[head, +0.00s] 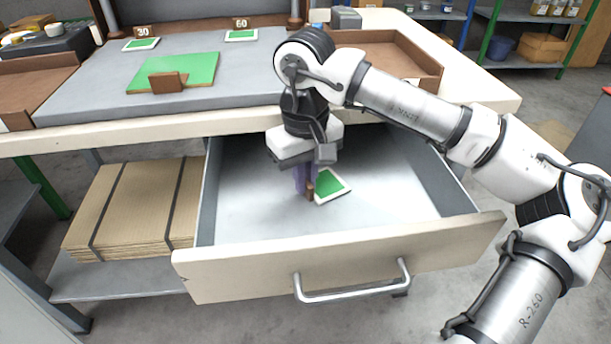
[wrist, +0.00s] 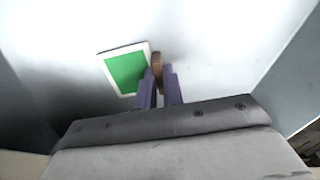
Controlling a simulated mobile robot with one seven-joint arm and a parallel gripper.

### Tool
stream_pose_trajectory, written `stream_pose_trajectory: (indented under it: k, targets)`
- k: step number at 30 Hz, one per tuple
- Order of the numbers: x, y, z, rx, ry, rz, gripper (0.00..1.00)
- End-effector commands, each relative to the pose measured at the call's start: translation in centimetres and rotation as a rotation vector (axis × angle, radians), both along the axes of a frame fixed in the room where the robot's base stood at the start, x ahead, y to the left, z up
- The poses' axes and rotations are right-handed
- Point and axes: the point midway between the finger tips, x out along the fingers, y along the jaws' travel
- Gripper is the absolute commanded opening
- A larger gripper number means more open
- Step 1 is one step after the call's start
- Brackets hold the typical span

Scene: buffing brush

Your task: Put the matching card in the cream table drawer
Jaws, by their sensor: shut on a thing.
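A green card with a white border (head: 332,184) is inside the open cream table drawer (head: 240,268). It also shows in the wrist view (wrist: 126,72). My gripper (head: 306,188) reaches down into the drawer, its purple fingers shut on the card's small brown tab (wrist: 157,60). I cannot tell whether the card touches the drawer floor. Two similar cards lie on the tabletop's far side, one by a brown tag reading 30 (head: 140,44), one by a tag reading 60 (head: 241,36). A larger green sheet (head: 200,72) with a brown block (head: 167,82) lies on the grey mat.
The drawer has a metal bar handle (head: 352,291) and is otherwise empty where visible. A brown tray (head: 425,62) stands on the table at right, another (head: 40,85) at left. Strapped cardboard (head: 130,210) lies on the shelf left of the drawer.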

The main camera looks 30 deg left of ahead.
Motion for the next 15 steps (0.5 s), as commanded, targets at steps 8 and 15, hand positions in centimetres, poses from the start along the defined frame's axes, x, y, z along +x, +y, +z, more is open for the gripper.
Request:
stream_pose_trajectory:
  k: [8,15]
  targets:
    - [-0.01,-0.02,-0.33,0.0,0.0,0.0,0.13]
    - [-0.01,-0.02,-0.3,0.0,0.0,0.0,0.31]
